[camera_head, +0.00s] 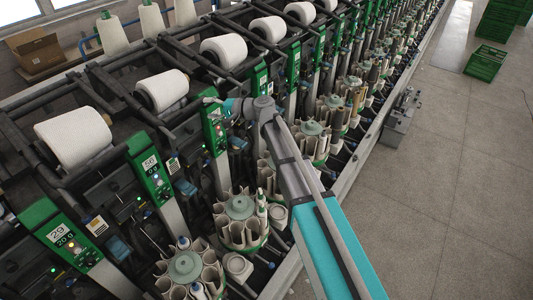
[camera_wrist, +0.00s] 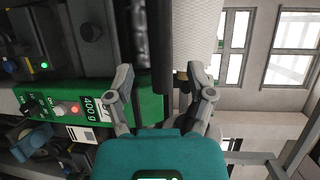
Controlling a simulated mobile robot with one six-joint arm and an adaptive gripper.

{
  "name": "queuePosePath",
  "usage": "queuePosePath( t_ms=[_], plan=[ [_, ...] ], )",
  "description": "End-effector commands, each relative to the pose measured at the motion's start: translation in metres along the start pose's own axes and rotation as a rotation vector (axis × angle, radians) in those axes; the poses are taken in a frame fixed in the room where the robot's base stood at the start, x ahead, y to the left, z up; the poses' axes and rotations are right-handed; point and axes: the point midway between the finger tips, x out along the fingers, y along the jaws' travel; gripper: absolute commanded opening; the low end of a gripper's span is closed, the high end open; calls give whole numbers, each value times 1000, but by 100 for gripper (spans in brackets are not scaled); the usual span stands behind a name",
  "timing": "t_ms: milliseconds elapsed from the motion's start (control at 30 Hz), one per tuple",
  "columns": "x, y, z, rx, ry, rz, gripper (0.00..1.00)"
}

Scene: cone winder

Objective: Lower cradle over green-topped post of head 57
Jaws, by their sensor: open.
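The green-topped post (camera_head: 213,128) by my gripper (camera_head: 213,101) is third from the left in the head view; I cannot read its head number. In the wrist view its green panel (camera_wrist: 72,100) carries a "400 g" label and a red-lit button. My gripper (camera_wrist: 164,88) is open, its fingers spread on either side of a dark bar (camera_wrist: 163,50) that looks like part of the cradle. I cannot tell whether they touch it. A white yarn package (camera_wrist: 197,30) lies beyond the bar; in the head view the package (camera_head: 223,50) sits above and behind the post.
Neighbouring posts, marked 56 (camera_head: 150,170) and 29 (camera_head: 62,235), stand to the left with their packages. Round bobbin magazines (camera_head: 240,208) line the machine's front below my arm. The grey floor (camera_head: 440,170) at right is largely clear, with green crates (camera_head: 485,63) farther back.

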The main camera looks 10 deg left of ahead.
Motion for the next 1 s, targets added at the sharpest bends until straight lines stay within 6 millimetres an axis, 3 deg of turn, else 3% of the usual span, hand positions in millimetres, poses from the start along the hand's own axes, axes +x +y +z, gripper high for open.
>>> queuePosePath(
  t_ms=[467,1000],
  plan=[
    [-69,-1,1,0,2,0,69],
    [-109,65,14,-82,5,210,69]
  ],
)
